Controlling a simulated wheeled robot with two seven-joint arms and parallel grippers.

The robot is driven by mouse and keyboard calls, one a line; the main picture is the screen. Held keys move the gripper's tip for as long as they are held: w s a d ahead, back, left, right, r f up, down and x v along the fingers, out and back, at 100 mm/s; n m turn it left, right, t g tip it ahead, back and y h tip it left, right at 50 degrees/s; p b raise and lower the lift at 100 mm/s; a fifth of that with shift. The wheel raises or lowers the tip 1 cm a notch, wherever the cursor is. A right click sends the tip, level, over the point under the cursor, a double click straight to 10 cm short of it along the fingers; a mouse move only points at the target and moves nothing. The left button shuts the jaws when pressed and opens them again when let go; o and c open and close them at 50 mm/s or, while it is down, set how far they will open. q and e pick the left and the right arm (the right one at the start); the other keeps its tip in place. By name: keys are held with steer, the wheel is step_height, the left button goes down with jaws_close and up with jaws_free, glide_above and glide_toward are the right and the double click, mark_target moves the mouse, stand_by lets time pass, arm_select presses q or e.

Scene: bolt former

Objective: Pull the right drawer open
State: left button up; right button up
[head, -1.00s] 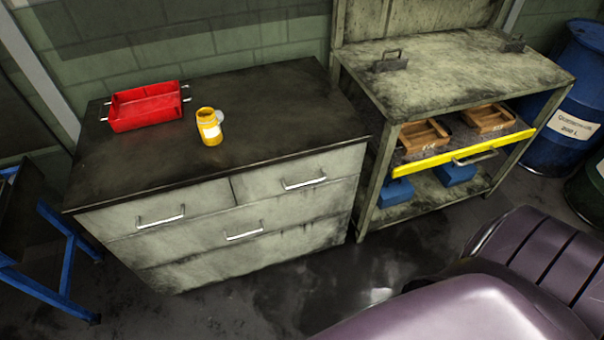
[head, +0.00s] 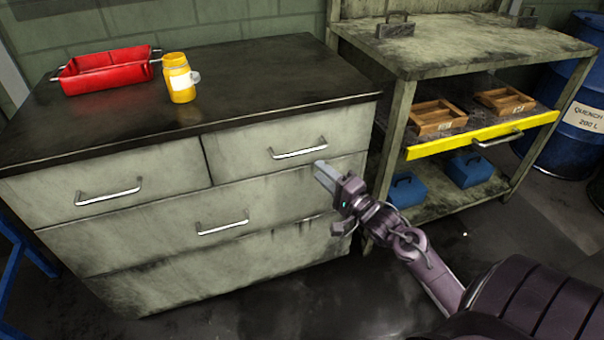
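The right drawer (head: 250,145) is the upper right drawer of the grey metal cabinet, and its front is flush with the cabinet face. Its bar handle (head: 299,153) is bare. My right gripper (head: 320,172) is just below and to the right of this handle, in front of the cabinet, and apart from the handle in the picture. I see its fingers from the side, so I cannot tell whether they are open or shut. My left gripper is not in view.
A red tray (head: 108,72) and a yellow jar (head: 180,80) stand on the cabinet top. The upper left drawer (head: 110,185) and wide lower drawer (head: 190,226) are shut. A workbench with a yellow-edged shelf (head: 480,137) stands to the right.

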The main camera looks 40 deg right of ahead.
mark_target(302, 152)
steer(key=shift+t, duration=0.3)
steer(key=x, duration=0.2)
steer(key=r+b+x, duration=0.1)
steer(key=x, duration=0.5)
steer(key=shift+s+a+r, duration=0.1)
steer(key=shift+a+r, duration=0.15)
steer(key=shift+a, duration=0.05)
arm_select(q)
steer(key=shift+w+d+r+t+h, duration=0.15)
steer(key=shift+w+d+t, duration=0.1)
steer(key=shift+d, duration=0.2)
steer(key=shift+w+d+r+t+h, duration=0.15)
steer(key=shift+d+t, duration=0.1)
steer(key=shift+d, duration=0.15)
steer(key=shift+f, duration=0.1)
arm_select(e)
jaws_close()
